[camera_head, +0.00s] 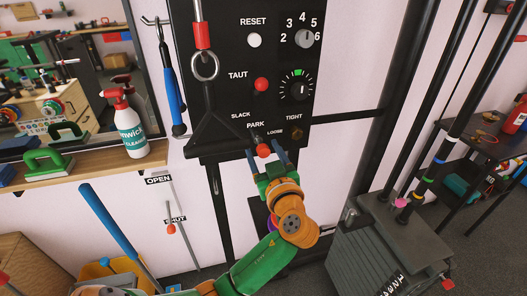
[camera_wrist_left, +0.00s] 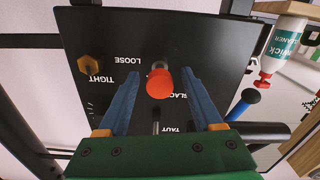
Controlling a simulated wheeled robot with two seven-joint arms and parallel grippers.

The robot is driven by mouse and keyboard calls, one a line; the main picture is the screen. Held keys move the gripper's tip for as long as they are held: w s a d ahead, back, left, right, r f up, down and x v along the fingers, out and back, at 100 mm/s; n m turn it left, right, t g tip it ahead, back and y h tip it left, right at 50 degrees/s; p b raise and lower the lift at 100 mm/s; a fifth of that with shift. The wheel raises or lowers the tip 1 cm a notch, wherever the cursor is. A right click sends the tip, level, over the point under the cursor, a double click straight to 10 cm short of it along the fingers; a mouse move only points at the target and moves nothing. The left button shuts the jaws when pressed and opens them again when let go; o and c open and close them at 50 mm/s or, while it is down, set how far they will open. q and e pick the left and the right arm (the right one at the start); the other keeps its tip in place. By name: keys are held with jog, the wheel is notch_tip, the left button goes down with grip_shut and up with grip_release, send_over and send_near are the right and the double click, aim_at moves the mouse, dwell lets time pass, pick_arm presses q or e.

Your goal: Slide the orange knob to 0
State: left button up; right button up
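No scale marked 0 is readable. A brown-orange hexagonal knob (camera_head: 297,132) sits by LOOSE and TIGHT on the black panel (camera_head: 215,75); the left wrist view also shows it (camera_wrist_left: 91,64). A red-orange ball knob (camera_head: 263,150) on a short stem is at the panel's lower edge under PARK. My left gripper (camera_head: 266,158) points at it from below. In the left wrist view the ball knob (camera_wrist_left: 159,83) appears between the blue fingers (camera_wrist_left: 162,77), with gaps on both sides. The gripper is open. How far the fingertips reach past the knob is unclear. My right gripper is not in view.
The panel also carries a red knob by TAUT (camera_head: 261,85), a white RESET button (camera_head: 254,40) and a numbered dial (camera_head: 304,39). A lever with a red-orange knob (camera_head: 171,229) hangs by OPEN and SHUT. A spray bottle (camera_head: 130,130) stands on the left shelf. A grey box (camera_head: 385,250) is right.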

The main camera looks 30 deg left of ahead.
pick_arm(q)
jog(key=shift+s+d, duration=0.1)
jog(key=shift+d, duration=0.05)
jog(key=b+v, duration=0.2)
jog(key=v, duration=0.4)
jog(key=shift+s+d+b, duration=0.25)
jog(key=shift+b, duration=0.05)
